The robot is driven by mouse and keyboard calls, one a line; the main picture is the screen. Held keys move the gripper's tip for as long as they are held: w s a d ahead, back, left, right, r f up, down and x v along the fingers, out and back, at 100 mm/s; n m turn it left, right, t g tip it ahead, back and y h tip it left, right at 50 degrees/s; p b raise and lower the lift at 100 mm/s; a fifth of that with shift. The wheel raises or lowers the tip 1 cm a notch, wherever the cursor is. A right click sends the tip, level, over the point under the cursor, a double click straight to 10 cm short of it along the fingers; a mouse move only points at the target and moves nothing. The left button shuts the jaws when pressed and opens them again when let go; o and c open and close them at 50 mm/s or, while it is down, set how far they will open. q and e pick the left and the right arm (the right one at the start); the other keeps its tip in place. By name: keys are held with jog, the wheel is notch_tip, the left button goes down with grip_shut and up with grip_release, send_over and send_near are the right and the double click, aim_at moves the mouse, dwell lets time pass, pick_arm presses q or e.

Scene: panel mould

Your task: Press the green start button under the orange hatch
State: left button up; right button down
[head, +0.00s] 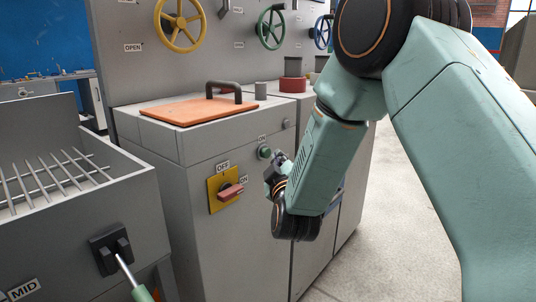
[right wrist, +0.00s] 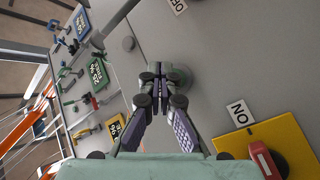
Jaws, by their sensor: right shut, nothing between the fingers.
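The green start button (head: 264,152) is a small round button on the front of the grey cabinet, under an ON label. The orange hatch (head: 195,108) lies closed on the cabinet top, with a dark bar handle. My right gripper (head: 275,166) is shut and empty, just right of and below the button in the head view. In the right wrist view the shut fingertips (right wrist: 160,77) are in front of the green button (right wrist: 183,77) and partly hide it. I cannot tell whether they touch it. My left gripper is not in view.
A red rotary switch (head: 230,191) on a yellow plate sits below left of the button; it also shows in the right wrist view (right wrist: 264,160). A lever (head: 125,268) stands out at the lower left. Valve wheels are on the panel behind. Floor (head: 385,220) at right is clear.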

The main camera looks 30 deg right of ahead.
jog(key=shift+w, duration=0.1)
dwell(0.3)
jog(key=shift+w+a, duration=0.2)
jog(key=shift+w, duration=0.1)
jog(key=shift+w+a+p, duration=0.15)
jog(key=shift+w+p, duration=0.2)
jog(key=shift+w, duration=0.1)
dwell(0.8)
jog(key=shift+r, duration=0.1)
jog(key=shift+s+d+p, duration=0.3)
jog(key=shift+s+p, duration=0.1)
jog(key=shift+s, duration=0.45)
jog(key=s, duration=0.1)
jog(key=s+d+p, duration=0.1)
jog(key=s, duration=0.1)
jog(key=s+d+p, duration=0.1)
jog(key=shift+s, duration=0.3)
dwell(0.9)
